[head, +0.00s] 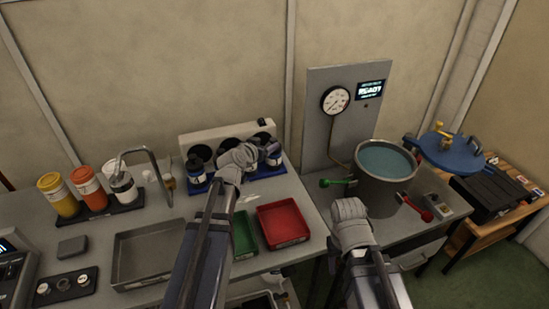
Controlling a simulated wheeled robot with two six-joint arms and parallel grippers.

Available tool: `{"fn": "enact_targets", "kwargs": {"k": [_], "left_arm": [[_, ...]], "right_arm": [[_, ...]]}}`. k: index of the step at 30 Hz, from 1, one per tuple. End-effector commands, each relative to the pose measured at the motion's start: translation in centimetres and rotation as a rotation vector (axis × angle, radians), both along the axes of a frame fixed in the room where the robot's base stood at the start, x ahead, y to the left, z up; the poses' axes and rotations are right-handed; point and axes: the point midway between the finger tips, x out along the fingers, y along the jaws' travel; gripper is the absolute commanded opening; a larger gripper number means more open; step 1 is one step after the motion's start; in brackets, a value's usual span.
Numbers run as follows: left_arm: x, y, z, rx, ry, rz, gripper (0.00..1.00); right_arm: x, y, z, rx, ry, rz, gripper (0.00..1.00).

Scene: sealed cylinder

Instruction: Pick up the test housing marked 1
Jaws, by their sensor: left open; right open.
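Dark housings with light bands stand on a blue rack (285,168) at the back of the bench. The left housing (196,172) is clear of my gripper, and the right housing (273,154) shows just beyond it. The marks are too small to read, so I cannot tell which is 1. My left gripper (246,155) is open over the middle of the rack and hides what is behind it. I cannot tell whether it touches a housing. My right gripper (349,208) is open and empty, in front of the metal pot (385,188).
A grey tray (120,262), green bin (243,238) and red bin (283,223) lie in front. Yellow, orange and white bottles (88,190) stand left. A gauge panel (345,120) rises behind the water-filled pot, with a blue lid (452,152) at right.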

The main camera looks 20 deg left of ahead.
Motion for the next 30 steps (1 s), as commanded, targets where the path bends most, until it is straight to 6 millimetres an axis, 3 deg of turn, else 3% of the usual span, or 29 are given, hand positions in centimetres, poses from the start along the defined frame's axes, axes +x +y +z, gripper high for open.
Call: {"fn": "enact_targets", "kwargs": {"k": [5, 15, 22, 30], "left_arm": [[0.5, -0.2, -0.2, 0.0, 0.0, 0.0, 0.71], [4.6, -1.1, -1.9, 0.001, 0.001, 0.0, 0.71], [4.7, -1.1, -1.8, 0.0, 0.001, 0.0, 0.71], [4.7, -1.1, -1.8, 0.0, 0.001, 0.0, 0.43]], "right_arm": [[0.0, 0.0, -0.2, 0.0, 0.0, 0.0, 0.5], [0.0, 0.0, -1.8, 0.0, 0.0, 0.0, 0.5], [0.0, 0.0, -1.7, 0.0, 0.0, 0.0, 0.5], [0.0, 0.0, -1.7, 0.0, 0.0, 0.0, 0.5]]}}
